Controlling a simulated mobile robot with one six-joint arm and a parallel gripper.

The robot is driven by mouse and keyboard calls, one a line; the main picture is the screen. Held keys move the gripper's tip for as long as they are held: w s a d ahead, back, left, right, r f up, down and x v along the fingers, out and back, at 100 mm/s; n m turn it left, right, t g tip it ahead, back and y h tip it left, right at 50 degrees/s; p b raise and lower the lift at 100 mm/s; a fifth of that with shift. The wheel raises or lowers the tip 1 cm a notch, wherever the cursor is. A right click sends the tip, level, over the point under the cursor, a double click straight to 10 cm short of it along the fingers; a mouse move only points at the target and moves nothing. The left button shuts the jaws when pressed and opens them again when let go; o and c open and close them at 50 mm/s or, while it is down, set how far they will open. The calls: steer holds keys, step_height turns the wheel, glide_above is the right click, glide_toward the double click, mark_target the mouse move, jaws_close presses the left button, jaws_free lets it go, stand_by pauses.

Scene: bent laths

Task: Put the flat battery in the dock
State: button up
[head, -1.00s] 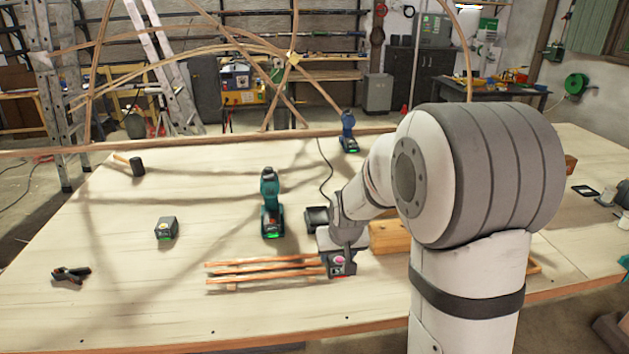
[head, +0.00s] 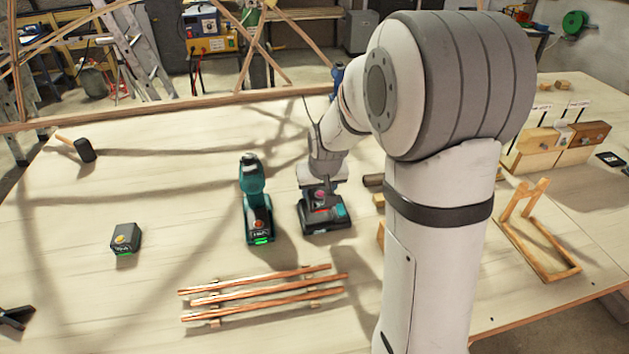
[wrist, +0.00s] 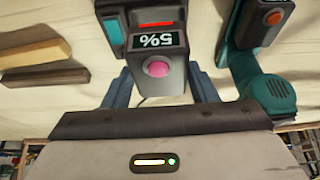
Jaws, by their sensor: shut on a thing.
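The flat battery (wrist: 158,60) is a dark block with a pink button, a red light and a "5%" display, which reads upside down in the wrist view. My gripper (head: 321,188) is shut on it, with a finger on either side in the wrist view (wrist: 160,92). In the head view the battery is at the black dock (head: 325,224), which has a teal part on its right and a cable behind. The gripper hides much of both. I cannot tell whether the battery is seated or just above the dock.
A teal drill (head: 252,185) with a green light stands close on the left. Another battery (head: 125,238) with a yellow button lies further left. A mallet (head: 82,149) is at the back left. Wooden blocks and a frame (head: 545,245) are right.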

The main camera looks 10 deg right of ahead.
mark_target(316, 192)
steer(key=shift+w+f+b, duration=0.45)
steer(key=shift+w+f, duration=0.25)
steer(key=shift+f, duration=0.25)
steer(key=shift+w+f+b, duration=0.4)
steer(key=shift+w+f, duration=0.25)
steer(key=shift+f, duration=0.25)
steer(key=shift+w+f+b, duration=0.1)
steer(key=shift+f+b, duration=0.4)
steer(key=shift+f+b, duration=1.05)
steer(key=shift+b, duration=0.2)
steer(key=shift+r, duration=0.1)
steer(key=o, duration=1.3)
